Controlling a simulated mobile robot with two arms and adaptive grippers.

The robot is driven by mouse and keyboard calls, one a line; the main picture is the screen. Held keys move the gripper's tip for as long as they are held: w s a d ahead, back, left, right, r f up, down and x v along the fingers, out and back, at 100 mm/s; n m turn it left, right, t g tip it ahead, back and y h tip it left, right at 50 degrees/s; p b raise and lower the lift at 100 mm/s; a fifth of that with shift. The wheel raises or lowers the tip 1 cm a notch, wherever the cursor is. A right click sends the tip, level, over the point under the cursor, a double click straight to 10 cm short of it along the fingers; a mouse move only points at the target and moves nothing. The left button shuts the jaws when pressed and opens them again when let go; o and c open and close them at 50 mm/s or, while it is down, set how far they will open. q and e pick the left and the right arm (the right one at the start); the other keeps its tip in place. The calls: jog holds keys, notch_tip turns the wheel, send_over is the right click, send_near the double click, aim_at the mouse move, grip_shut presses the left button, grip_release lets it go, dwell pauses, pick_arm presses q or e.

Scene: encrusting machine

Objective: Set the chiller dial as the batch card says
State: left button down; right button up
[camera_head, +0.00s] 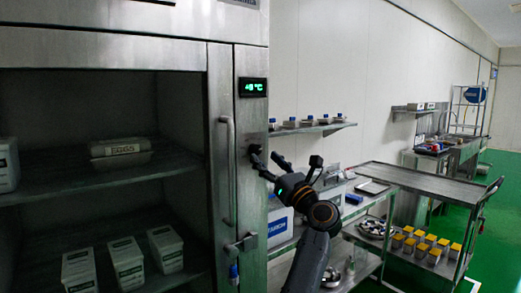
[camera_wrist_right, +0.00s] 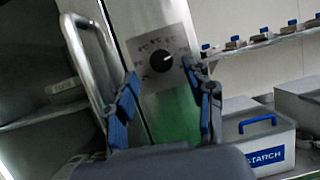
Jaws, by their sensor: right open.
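The chiller (camera_head: 222,60) is a steel cabinet with a display (camera_head: 253,87) lit green; its figure is hard to read but ends in °C. In the right wrist view the chiller dial (camera_wrist_right: 161,62) is a round black knob on a grey plate with temperature marks around it. A white mark on the knob points right and slightly up. My right gripper (camera_head: 267,156) is open in front of the chiller's right post. In the wrist view its blue-padded fingers (camera_wrist_right: 165,92) stand apart below the dial, with nothing between them. I cannot make out a batch card. My left gripper is out of view.
A vertical door handle (camera_head: 229,170) is left of my right gripper, with a latch (camera_head: 242,243) below. A starch box (camera_wrist_right: 262,140) and a steel cart (camera_head: 425,183) stand to the right.

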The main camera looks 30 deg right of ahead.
aim_at(258, 150)
jog(key=shift+p+x, duration=0.3)
jog(key=shift+x, duration=1.55)
grip_shut()
